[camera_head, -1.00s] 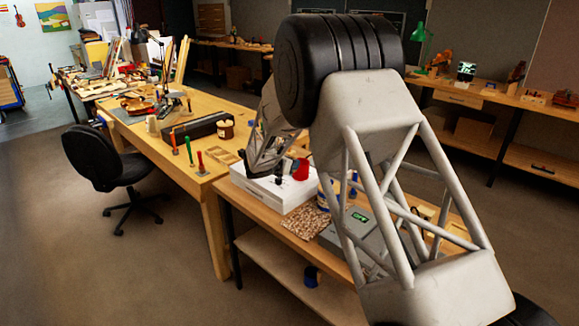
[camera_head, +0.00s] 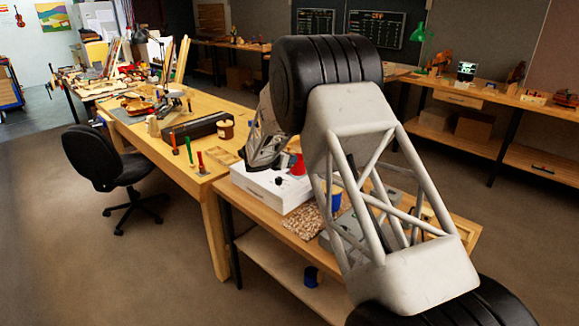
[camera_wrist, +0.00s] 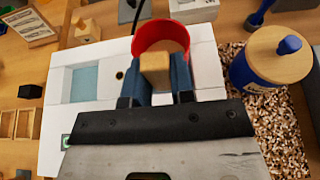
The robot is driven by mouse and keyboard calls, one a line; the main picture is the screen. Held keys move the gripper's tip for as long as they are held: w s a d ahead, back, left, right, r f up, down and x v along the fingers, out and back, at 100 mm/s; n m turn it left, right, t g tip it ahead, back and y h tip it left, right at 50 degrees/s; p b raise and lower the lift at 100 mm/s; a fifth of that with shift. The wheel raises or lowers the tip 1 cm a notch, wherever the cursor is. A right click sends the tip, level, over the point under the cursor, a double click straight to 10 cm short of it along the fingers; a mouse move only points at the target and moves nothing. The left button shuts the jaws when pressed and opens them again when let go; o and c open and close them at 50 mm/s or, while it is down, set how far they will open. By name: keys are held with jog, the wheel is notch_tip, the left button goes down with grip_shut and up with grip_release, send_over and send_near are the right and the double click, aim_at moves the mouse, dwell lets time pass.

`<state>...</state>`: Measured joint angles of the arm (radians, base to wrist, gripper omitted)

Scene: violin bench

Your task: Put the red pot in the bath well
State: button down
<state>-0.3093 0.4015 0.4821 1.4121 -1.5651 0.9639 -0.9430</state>
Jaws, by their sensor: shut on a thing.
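The red pot (camera_wrist: 165,33) is at the top centre of the wrist view, with a tan wooden handle (camera_wrist: 155,72) towards me. My gripper (camera_wrist: 156,80) is shut on this handle, one finger on each side. The pot is over the white bath unit (camera_wrist: 52,133); its height above it is hard to judge. The bath well (camera_wrist: 84,82), a pale blue rectangular recess, lies left of the pot. In the head view the red pot (camera_head: 298,166) shows above the back right of the white bath unit (camera_head: 268,186), with my gripper partly hidden.
A blue jar with a wooden lid (camera_wrist: 272,58) stands right of the unit, by a speckled brown mat (camera_wrist: 287,133). A wooden compartment tray (camera_wrist: 20,123) and a small black block (camera_wrist: 30,91) lie left. A small wooden block (camera_wrist: 88,30) is behind the well.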

jog(key=shift+f, duration=1.6)
jog(key=shift+f, duration=0.1)
jog(key=c, duration=1)
grip_release()
jog(key=shift+o, duration=0.2)
jog(key=shift+s+a+r, duration=0.1)
jog(key=shift+r, duration=0.1)
jog(key=v, duration=1.1)
jog(key=shift+s+a, duration=0.2)
jog(key=shift+s, duration=0.05)
jog(key=shift+d+r, duration=0.1)
jog(key=shift+r, duration=0.15)
